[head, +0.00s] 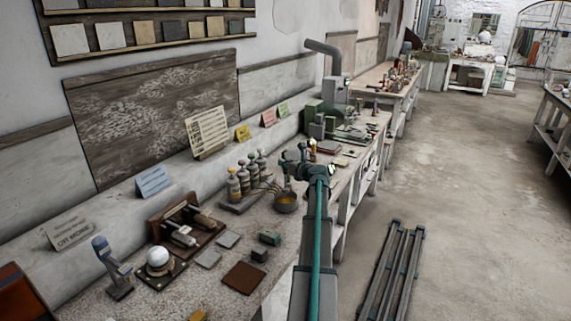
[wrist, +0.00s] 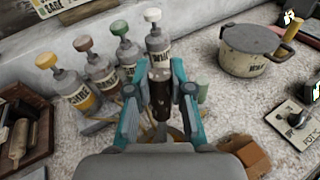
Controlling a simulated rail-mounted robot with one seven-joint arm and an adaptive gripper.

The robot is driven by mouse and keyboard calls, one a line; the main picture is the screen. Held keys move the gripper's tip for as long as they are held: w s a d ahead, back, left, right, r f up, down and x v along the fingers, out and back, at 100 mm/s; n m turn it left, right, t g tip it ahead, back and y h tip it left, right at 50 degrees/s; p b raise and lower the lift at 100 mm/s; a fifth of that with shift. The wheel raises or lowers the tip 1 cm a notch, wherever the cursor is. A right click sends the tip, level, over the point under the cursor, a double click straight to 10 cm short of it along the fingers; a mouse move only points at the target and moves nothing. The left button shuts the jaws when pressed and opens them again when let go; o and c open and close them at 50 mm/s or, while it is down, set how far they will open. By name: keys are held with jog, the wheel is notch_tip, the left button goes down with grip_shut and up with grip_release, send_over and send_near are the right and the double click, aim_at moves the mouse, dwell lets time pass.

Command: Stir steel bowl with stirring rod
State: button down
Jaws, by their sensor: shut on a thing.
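The steel bowl (head: 287,203), with orange-yellow contents, stands on the bench in the head view, just below and left of my gripper (head: 296,168). In the wrist view my gripper (wrist: 160,105) has its teal fingers closed around a dark brown upright piece (wrist: 160,90), which looks like the handle of the stirring rod. Its lower end is hidden, so I cannot tell whether it touches the bowl. Only a bit of yellowish bowl shows behind the fingers in the wrist view; my wrist hides the rest.
Several pigment bottles (wrist: 78,92) stand left of and behind my gripper. A lidded pot (wrist: 250,50) stands to the right in the wrist view. A brown block (wrist: 245,155) lies near the gripper.

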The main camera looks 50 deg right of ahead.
aim_at(286, 181)
jog(key=shift+s+a+f+b, duration=0.15)
jog(key=shift+f+b, duration=0.3)
jog(key=shift+f, duration=0.5)
jog(key=shift+s+a+f+b, duration=0.1)
jog(key=shift+f+b, duration=0.3)
jog(key=shift+f, duration=0.6)
jog(key=shift+s+a+f+b, duration=0.15)
jog(key=shift+f+b, duration=0.3)
jog(key=shift+f, duration=0.5)
